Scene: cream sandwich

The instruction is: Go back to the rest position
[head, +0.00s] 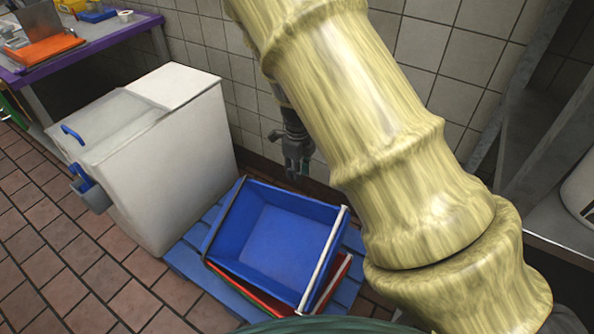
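My gripper (297,163) shows in the head view, beyond my large pale yellow arm link. It hangs down above the back edge of a blue crate (228,215), near the tiled wall. It is small and partly hidden by my arm, and I cannot tell whether its fingers are open or shut. I see nothing clearly held in it. The blue crate looks empty and sits tilted on a red crate (338,280).
The crates rest on a blue pallet (185,262). A white bin (185,155) with blue handles stands at the left. A purple-edged table (105,35) with trays is at the upper left. A metal frame (530,130) stands at the right. Tiled floor is clear at lower left.

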